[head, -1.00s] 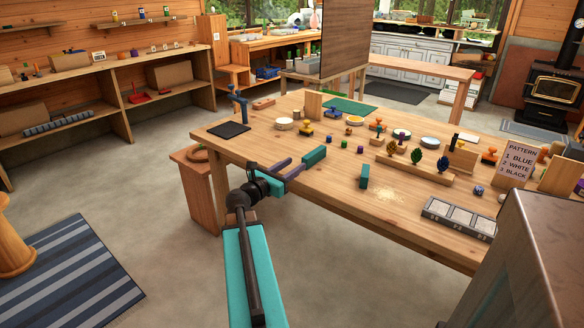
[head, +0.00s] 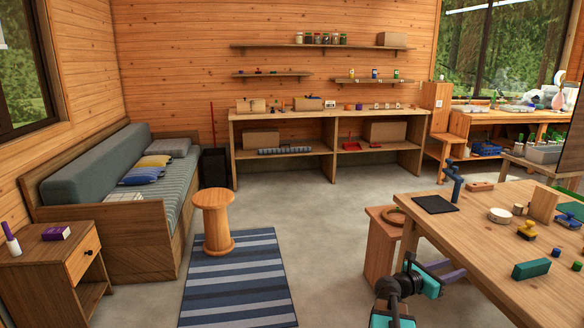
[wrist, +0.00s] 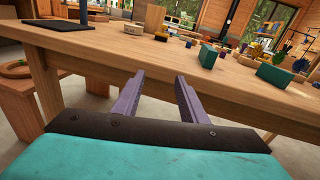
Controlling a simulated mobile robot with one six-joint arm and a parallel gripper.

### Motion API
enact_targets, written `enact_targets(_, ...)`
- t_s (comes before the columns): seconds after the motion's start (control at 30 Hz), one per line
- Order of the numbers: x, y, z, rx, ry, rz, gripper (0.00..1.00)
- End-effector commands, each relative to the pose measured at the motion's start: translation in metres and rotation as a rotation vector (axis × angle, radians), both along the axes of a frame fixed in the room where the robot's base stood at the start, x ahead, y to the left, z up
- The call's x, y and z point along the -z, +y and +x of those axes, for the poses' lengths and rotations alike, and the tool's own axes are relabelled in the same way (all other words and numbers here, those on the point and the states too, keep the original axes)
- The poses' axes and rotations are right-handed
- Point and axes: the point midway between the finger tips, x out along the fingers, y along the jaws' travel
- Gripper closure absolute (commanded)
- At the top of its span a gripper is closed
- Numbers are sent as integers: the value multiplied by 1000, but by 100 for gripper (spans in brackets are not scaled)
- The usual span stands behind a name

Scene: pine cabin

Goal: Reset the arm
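My gripper (head: 452,272) is at the lower right of the head view, by the near left edge of the wooden worktable (head: 485,225). The wrist view shows its two purple fingers (wrist: 159,76) apart, with nothing between them. They point toward the table's front edge. The gripper's teal housing and dark joint also show in the head view, and the rest of my arm runs out of the bottom of the picture.
A teal block (head: 531,269) and a black mat (head: 435,204) lie on the tabletop. A wooden stool (head: 383,240) stands at the table's left end. A round stool (head: 213,222) and striped rug (head: 238,275) are farther left. Open floor lies between the rug and table.

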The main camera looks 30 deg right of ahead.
Motion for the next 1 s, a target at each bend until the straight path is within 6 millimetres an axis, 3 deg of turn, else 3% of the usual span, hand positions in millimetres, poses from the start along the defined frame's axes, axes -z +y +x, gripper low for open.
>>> enact_targets(0.03, 10, 15, 16, -29, 11, 20, 61)
enact_targets(0.2, 54, 60, 55, -104, 32, 96, 61)
enact_targets(0.5, 143, 154, 93, -182, 16, 283, 61)
enact_targets(0.77, 226, 248, 92, -169, -58, 486, 61)
enact_targets(1.0, 299, 338, 61, -63, -158, 683, 61)
